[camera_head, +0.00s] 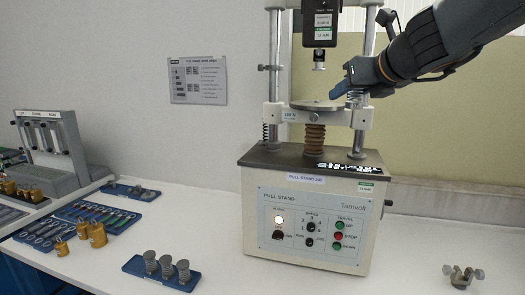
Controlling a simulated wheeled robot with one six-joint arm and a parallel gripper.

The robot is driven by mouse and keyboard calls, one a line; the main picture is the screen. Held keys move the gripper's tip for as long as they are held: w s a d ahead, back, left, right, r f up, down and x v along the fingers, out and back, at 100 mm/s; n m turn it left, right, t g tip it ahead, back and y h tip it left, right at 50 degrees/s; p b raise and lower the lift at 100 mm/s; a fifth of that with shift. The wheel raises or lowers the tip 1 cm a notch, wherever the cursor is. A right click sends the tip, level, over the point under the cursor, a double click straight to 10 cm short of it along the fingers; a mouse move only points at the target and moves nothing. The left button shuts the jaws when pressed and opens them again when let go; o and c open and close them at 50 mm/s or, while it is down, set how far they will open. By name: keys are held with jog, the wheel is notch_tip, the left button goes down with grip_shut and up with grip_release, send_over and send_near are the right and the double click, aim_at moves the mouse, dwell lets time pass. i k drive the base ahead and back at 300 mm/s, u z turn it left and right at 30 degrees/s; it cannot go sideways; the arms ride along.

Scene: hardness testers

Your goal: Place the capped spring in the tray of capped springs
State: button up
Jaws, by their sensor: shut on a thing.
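My gripper (346,88) is at the upper right, in front of the right column of the pull stand, with the arm coming in from the right. The tray of capped springs (135,267) is a blue tray on the table at the lower left.
Brass weights (95,235) and other blue trays (130,193) are at the left. A small metal fixture (462,276) is at the right. The table's front middle is clear.

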aim_at(139, 266)
jog(key=k, duration=0.9)
